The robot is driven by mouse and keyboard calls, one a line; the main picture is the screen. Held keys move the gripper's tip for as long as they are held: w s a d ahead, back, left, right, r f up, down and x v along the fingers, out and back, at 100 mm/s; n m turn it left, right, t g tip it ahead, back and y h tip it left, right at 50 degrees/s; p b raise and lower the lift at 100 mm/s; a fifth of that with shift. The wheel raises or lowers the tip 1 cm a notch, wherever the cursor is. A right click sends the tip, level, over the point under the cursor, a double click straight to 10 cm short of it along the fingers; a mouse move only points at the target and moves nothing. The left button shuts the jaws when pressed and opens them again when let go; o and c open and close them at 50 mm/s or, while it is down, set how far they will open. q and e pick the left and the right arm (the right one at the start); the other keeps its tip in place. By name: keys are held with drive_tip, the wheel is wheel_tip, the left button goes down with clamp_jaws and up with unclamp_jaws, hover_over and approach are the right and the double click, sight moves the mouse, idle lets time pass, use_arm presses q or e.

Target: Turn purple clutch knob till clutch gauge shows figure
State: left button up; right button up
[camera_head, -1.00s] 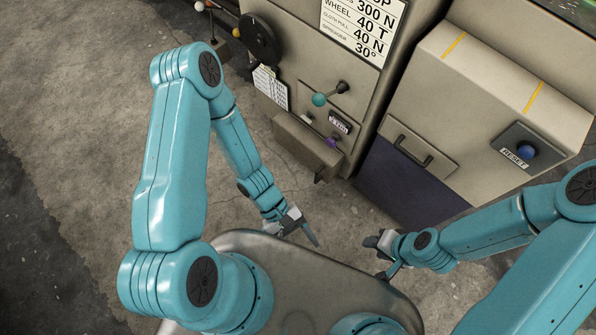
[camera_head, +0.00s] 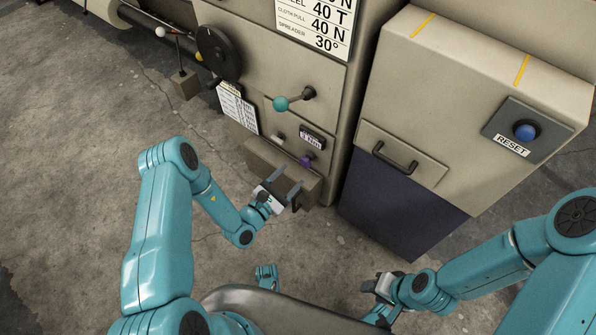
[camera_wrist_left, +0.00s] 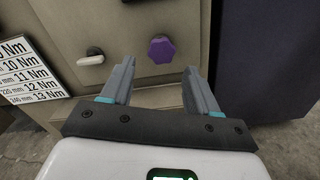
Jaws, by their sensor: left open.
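The purple clutch knob (camera_head: 305,161) is on the lower front of the grey-beige machine. In the left wrist view the knob (camera_wrist_left: 161,49) is lobed and lies beyond my fingertips, between their lines. A small dark gauge with a pale display (camera_head: 312,137) sits just above the knob; its figure is too small to read. My left gripper (camera_head: 286,181) is open and empty, in front of and below the knob, apart from it. My right gripper (camera_head: 379,283) is low at the right, away from the machine; its jaws are too unclear to read.
A teal ball lever (camera_head: 281,104) sticks out above the gauge. A white switch (camera_wrist_left: 91,57) is left of the knob. A beige ledge (camera_head: 262,172) juts out below it. A printed chart (camera_head: 238,108) hangs at left. A cabinet with a handle (camera_head: 395,158) and blue RESET button (camera_head: 526,131) stands right.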

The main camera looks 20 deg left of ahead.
sight(304, 164)
use_arm(q)
drive_tip(key=b+x, duration=0.1)
drive_tip(key=x, duration=0.3)
drive_tip(key=shift+w+d+f+b, duration=0.1)
drive_tip(key=shift+w+b, duration=0.05)
drive_tip(key=shift+b, duration=0.15)
drive_tip(key=shift+w+d, duration=0.15)
drive_tip(key=shift+w, duration=0.1)
drive_tip(key=c, duration=0.8)
drive_tip(key=shift+o, duration=0.2)
